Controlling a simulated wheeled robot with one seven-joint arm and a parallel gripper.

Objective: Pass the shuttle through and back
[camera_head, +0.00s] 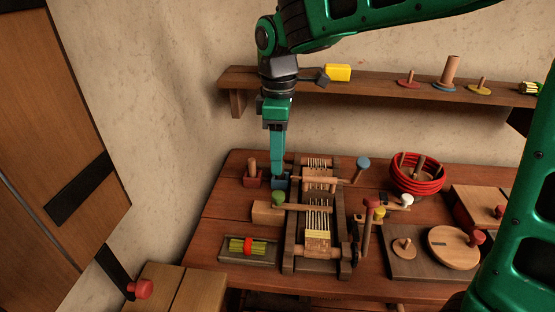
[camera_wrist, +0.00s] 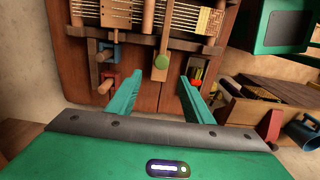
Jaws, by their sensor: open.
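The loom (camera_head: 288,250) is a dark wooden frame with pale threads (camera_head: 317,218), in the middle of the table. A pale wooden piece with a green knob (camera_head: 278,198), which looks like the shuttle, lies at the loom's left side. In the wrist view its green knob (camera_wrist: 162,62) appears ahead, between my fingers and apart from them. My gripper (camera_head: 278,176) is open and empty, pointing down near the back left of the loom, by a small blue holder (camera_head: 282,184). It also shows in the wrist view (camera_wrist: 160,80).
A red holder with a peg (camera_head: 252,176) stands left of the blue one. A tray with a green bundle (camera_head: 249,253) lies front left. A red coil basket (camera_head: 418,185) and a board with wooden discs (camera_head: 410,265) stand right. A shelf (camera_head: 390,92) runs behind.

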